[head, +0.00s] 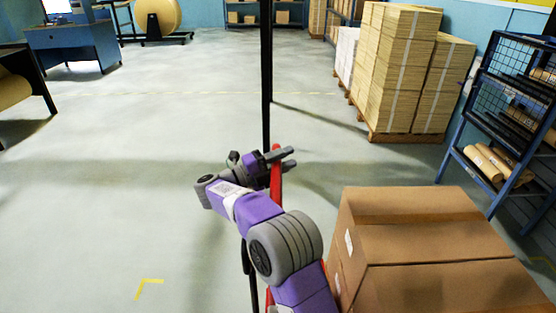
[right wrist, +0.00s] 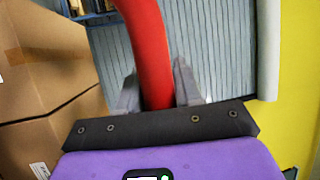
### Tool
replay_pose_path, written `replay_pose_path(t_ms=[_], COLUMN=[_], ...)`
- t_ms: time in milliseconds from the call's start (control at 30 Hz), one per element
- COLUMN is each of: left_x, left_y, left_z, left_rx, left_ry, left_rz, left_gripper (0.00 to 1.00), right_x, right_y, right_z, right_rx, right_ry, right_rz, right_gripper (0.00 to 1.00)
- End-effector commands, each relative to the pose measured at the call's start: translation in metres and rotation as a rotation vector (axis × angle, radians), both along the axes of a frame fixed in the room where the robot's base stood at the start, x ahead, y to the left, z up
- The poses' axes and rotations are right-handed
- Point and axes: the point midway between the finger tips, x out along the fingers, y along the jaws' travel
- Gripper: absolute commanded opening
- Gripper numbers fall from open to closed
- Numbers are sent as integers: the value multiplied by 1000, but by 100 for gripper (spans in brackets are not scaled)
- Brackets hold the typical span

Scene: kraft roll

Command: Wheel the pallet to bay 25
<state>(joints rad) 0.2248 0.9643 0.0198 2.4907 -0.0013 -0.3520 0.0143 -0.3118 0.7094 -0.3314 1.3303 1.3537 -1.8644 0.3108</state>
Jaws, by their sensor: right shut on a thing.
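A red bar (head: 275,178), like a handle, rises beside the cardboard boxes. My right gripper (head: 284,157) is shut on it; in the right wrist view the fingers (right wrist: 157,88) press on both sides of the red bar (right wrist: 146,45). Brown cardboard boxes (head: 430,243) fill the lower right, close beside my right arm; they also show at the left of the right wrist view (right wrist: 45,60). Any pallet under them is hidden. No bay number is readable. My left gripper is out of view.
Tall stacks of tan cartons (head: 400,70) stand on a wooden pallet (head: 405,137) at the right. A blue rack (head: 480,165) holds rolls beyond the boxes. A yellow corner mark (head: 148,284) lies on the floor. A thin black post (head: 266,75) stands mid-view. Floor left and ahead is clear.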

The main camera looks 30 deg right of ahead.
Motion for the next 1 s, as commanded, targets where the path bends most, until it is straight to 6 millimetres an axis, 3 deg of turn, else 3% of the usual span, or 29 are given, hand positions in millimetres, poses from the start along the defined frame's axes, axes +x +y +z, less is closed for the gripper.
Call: replay_pose_path(t_ms=[33, 67, 200, 533, 800, 1000], left_x=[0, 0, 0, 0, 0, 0], left_y=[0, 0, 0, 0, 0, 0], left_z=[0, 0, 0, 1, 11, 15], left_rx=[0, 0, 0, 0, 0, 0], left_ry=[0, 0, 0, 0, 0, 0], left_rz=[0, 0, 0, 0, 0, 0], left_gripper=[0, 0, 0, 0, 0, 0], right_x=[-11, -11, -9, -3, 2, 4], right_y=[-18, -17, -15, -1, 39, 57], right_z=[1, 1, 1, -1, -8, -13], right_rx=[-4, -3, -1, -3, -2, 0], right_ry=[-5, -5, -4, 1, 0, -2], right_rz=[-54, -54, -49, -29, -35, -41], right_gripper=[0, 36, 55, 55, 55, 55])
